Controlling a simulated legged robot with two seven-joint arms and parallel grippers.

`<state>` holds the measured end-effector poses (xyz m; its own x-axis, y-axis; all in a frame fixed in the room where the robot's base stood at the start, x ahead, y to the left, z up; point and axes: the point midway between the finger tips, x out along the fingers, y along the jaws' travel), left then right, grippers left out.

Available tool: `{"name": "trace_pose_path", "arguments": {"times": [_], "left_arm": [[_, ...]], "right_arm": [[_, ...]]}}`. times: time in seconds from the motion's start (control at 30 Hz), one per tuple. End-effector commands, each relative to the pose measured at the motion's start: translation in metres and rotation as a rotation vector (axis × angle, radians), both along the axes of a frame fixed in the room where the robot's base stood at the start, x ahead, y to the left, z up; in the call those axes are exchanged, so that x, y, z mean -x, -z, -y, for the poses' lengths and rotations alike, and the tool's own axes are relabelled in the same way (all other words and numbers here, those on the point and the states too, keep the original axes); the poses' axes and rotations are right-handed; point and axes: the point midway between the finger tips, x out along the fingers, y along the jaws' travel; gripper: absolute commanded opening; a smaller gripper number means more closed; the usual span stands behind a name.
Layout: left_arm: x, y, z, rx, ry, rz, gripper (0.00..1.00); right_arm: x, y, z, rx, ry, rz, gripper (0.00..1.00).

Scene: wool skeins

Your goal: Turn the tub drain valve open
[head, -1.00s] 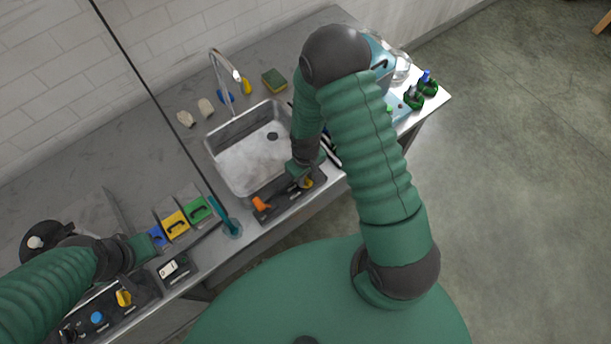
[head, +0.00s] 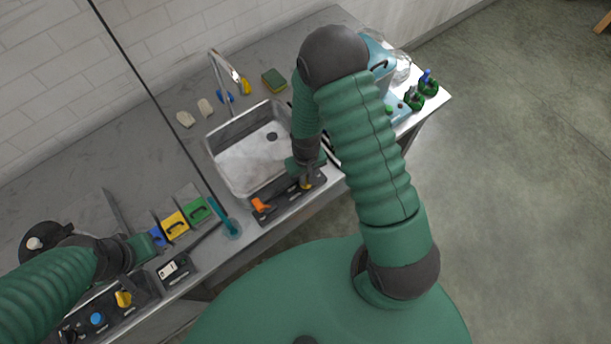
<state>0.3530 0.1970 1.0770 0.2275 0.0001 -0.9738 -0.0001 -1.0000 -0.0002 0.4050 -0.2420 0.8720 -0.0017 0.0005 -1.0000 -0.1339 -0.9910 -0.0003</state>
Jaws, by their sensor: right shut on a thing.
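The metal tub (head: 231,181) is set into the counter, with a dark drain hole (head: 272,136) in its floor. In front of it lies a dark valve panel (head: 283,208) with an orange lever (head: 261,205) on the left and a yellow handle (head: 308,187) on the right. My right gripper (head: 306,180) points down over the panel's right part and is shut on the yellow handle, mostly hiding it. I cannot read which handle is the drain valve. My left gripper (head: 151,246) is beside a blue-handled block (head: 157,237); its fingers are unclear.
Yellow (head: 175,225) and green (head: 196,210) blocks and a teal tool in a cup (head: 231,228) stand left of the panel. A faucet (head: 222,75) rises behind the tub, with a sponge (head: 274,80) nearby. Green-based bottles (head: 427,84) stand at the right end.

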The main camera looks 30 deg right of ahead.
Motion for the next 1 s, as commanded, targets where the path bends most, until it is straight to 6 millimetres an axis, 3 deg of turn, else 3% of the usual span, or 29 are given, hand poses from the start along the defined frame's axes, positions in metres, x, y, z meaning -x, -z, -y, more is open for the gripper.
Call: {"name": "trace_pose_path", "arguments": {"times": [1.0], "left_arm": [[0.0,-0.012,0.0,0.0,0.0,0.0,0.36]], "right_arm": [[-0.001,-0.002,0.0,0.001,0.956,0.003,0.0]]}}
